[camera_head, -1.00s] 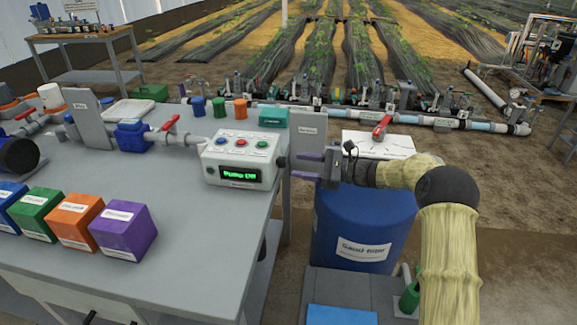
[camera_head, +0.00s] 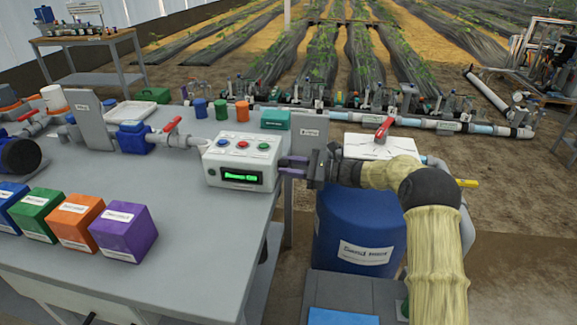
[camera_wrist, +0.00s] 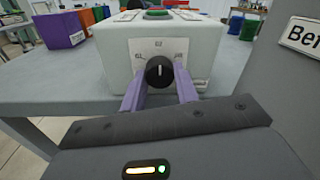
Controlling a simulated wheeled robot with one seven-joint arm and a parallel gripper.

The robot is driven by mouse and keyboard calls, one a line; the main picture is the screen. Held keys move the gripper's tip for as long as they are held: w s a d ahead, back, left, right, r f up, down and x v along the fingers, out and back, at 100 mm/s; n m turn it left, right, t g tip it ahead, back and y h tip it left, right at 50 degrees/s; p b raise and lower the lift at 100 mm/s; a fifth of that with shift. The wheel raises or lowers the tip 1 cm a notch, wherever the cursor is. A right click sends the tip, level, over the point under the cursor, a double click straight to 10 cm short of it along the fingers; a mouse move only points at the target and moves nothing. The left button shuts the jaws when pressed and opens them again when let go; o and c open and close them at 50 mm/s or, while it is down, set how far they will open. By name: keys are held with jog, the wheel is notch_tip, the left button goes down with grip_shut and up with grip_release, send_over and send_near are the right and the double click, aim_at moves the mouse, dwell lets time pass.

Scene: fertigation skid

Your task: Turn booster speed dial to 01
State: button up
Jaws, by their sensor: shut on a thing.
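The booster speed dial (camera_wrist: 160,71) is a black round knob with a white pointer line on the side of a pale grey control box (camera_head: 217,154). In the wrist view a plate behind it reads 01 at left, 02 at top and 03 at right. The pointer line is near upright, toward 02. My gripper (camera_wrist: 160,88) has its two purple fingers on either side of the knob, shut on it. In the head view my gripper (camera_head: 287,165) is at the box's right side, where the fingers hide the dial. The box's green display (camera_head: 240,177) is lit, its text unclear.
Red, blue and green buttons top the box. A grey upright plate (camera_head: 309,145) stands close behind my gripper. A blue drum (camera_head: 350,230) is below my arm. A purple cube (camera_head: 123,230) and other coloured cubes sit on the bench.

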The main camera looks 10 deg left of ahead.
jog(key=shift+n+b, duration=0.3)
jog(key=shift+n, duration=0.1)
jog(key=shift+a+n+b, duration=0.1)
jog(key=shift+n+b, duration=3.45)
jog(key=shift+n, duration=2.25)
jog(key=o, duration=1)
jog(key=shift+w, duration=0.1)
